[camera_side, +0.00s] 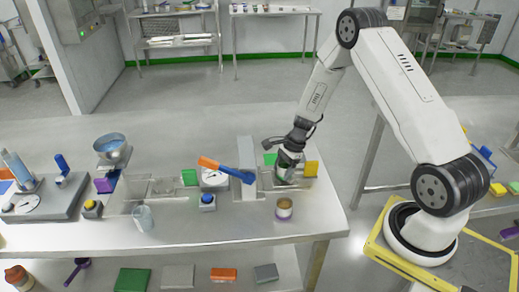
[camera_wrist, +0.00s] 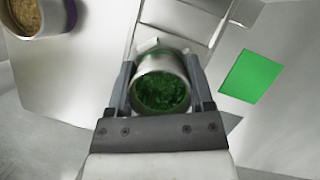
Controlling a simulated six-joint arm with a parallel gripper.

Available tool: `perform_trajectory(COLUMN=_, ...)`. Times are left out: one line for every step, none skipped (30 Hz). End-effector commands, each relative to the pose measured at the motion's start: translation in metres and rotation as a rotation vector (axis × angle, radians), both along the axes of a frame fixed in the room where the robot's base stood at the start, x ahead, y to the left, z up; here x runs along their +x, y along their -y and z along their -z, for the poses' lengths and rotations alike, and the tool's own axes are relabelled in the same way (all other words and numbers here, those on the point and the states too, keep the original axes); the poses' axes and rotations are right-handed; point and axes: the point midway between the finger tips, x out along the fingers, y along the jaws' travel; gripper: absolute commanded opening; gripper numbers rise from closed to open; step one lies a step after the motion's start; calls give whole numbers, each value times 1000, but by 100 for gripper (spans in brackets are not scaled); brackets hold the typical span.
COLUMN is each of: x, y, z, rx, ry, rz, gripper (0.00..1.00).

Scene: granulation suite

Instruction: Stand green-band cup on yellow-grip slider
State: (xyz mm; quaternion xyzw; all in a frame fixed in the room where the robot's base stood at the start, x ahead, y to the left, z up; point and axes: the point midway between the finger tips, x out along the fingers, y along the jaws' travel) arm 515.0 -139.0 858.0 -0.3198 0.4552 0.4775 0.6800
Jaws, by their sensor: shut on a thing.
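My gripper (camera_wrist: 160,85) is shut on the green-band cup (camera_wrist: 163,92), one finger on each side. The cup is pale with green granules inside, seen from above in the wrist view. In the side view the cup (camera_side: 287,172) is partly hidden by my gripper (camera_side: 289,160). A yellow upright plate (camera_side: 311,169), which looks like the grip of the yellow-grip slider, stands just right of the cup. The slider's bed is mostly hidden behind the cup, and I cannot tell whether the cup touches it.
A purple-band cup (camera_side: 284,209) with brown granules stands near the table's front edge; the wrist view also shows it (camera_wrist: 38,12). A green plate (camera_side: 270,159) is close behind.

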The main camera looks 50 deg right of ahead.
Motion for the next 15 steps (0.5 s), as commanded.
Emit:
perform_trajectory(x=0, y=0, z=0, rx=0, ry=0, rz=0, gripper=2)
perform_trajectory(x=0, y=0, z=1, rx=0, ry=0, rz=0, gripper=2)
perform_trajectory(x=0, y=0, z=1, rx=0, ry=0, rz=0, gripper=2)
perform_trajectory(x=0, y=0, z=2, rx=0, ry=0, rz=0, gripper=2)
perform_trajectory(x=0, y=0, z=2, rx=0, ry=0, rz=0, gripper=2)
perform_trajectory(x=0, y=0, z=3, rx=0, ry=0, rz=0, gripper=2)
perform_trajectory(x=0, y=0, z=3, rx=0, ry=0, rz=0, gripper=2)
perform_trajectory(x=0, y=0, z=4, rx=0, ry=0, rz=0, gripper=2)
perform_trajectory(x=0, y=0, z=5, rx=0, ry=0, rz=0, gripper=2)
perform_trajectory(x=0, y=0, z=5, rx=0, ry=0, rz=0, gripper=2)
perform_trajectory(x=0, y=0, z=6, rx=-1, ry=0, rz=0, gripper=2)
perform_trajectory(x=0, y=0, z=7, rx=-1, ry=0, rz=0, gripper=2)
perform_trajectory(x=0, y=0, z=7, rx=-2, ry=-1, rz=0, gripper=2)
perform_trajectory(x=0, y=0, z=8, rx=-2, ry=-1, rz=0, gripper=2)
perform_trajectory(x=-1, y=0, z=8, rx=-2, ry=-1, rz=1, gripper=2)
